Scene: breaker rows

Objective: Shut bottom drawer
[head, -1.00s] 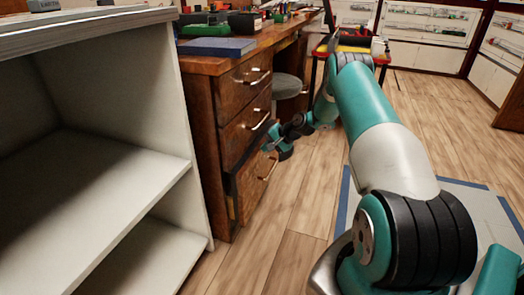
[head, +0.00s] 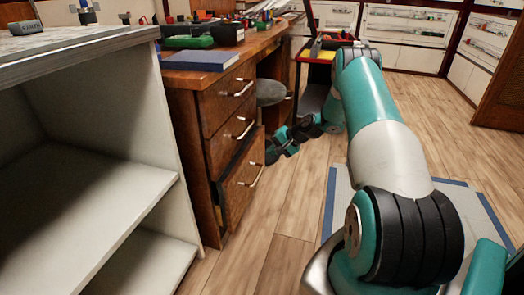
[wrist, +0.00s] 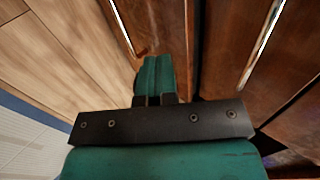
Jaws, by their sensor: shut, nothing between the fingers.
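The bottom drawer (head: 243,182) of the brown wooden desk stands partly out, with a dark gap showing along its top and side. It has a metal bar handle (head: 251,178). The two drawers above it, the middle drawer (head: 230,138) and the top drawer (head: 228,97), look shut. My gripper (head: 270,156) is at the upper far corner of the bottom drawer's front. In the wrist view its teal fingers (wrist: 153,78) are together and empty, close to brown wood. I cannot tell whether they touch the drawer.
A pale open shelf unit (head: 90,185) stands close on the left, beside the desk. A round grey stool (head: 271,92) is under the desk. A blue-edged mat (head: 335,205) lies at right. Wooden floor (head: 285,215) is clear before the drawers.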

